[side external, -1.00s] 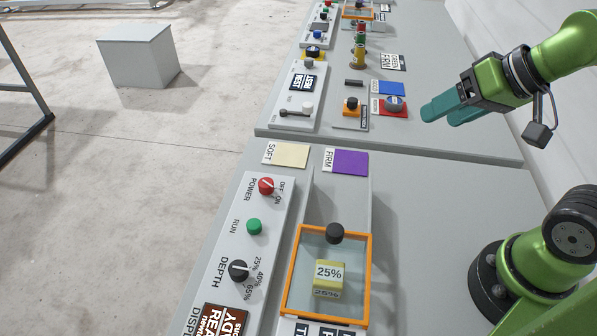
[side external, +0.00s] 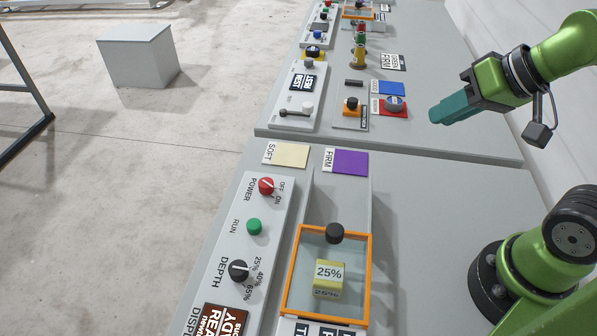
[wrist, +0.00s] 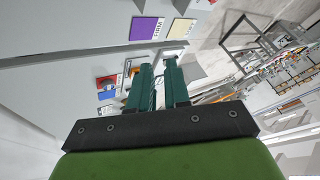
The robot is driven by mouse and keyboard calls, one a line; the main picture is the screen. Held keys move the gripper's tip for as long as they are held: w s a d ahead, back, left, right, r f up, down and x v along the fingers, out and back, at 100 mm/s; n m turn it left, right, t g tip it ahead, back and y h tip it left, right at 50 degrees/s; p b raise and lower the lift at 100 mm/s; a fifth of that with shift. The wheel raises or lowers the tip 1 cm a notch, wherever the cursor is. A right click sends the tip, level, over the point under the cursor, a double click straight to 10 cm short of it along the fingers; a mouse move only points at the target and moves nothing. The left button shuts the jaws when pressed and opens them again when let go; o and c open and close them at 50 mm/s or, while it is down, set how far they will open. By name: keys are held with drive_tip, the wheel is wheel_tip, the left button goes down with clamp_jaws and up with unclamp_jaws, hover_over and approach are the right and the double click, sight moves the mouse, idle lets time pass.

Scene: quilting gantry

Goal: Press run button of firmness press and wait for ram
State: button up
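The firmness press stands at the bottom of the side external view. On its white panel are a green RUN button (side external: 254,226), a red POWER knob (side external: 266,186) and a black DEPTH knob (side external: 238,271) set towards 25%. A brown display (side external: 223,322), cut off by the frame edge, reads READY. An orange-framed clear cover (side external: 367,262) lies over a yellow block (side external: 330,272) marked 25%. I cannot pick out the ram. My gripper (side external: 433,115) is empty, above the far bench and well away from RUN. In the wrist view its teal fingers (wrist: 158,62) have a narrow gap.
A cream SOFT card (side external: 288,155) and a purple FIRM card (side external: 350,162) lie beyond the press. On the far bench (side external: 455,143) are a white lever panel (side external: 304,85), blue and red pads and a signal stack (side external: 359,50).

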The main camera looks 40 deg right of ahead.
clamp_jaws()
idle(0.9)
idle(0.4)
drive_tip(key=w+a+f+m, duration=0.3)
drive_tip(key=a+m, duration=0.3)
drive_tip(key=a, duration=0.3)
drive_tip(key=w+a+f+m+y, duration=0.1)
drive_tip(key=w+a+f+m, duration=0.2)
drive_tip(key=w+a+m, duration=0.3)
drive_tip(key=w+a+f+m+t+y, duration=0.1)
drive_tip(key=w+a+f+m, duration=0.3)
drive_tip(key=a, duration=0.9)
drive_tip(key=shift+w+a+m, duration=0.3)
drive_tip(key=shift+w+m, duration=0.2)
drive_tip(key=shift+m, duration=0.4)
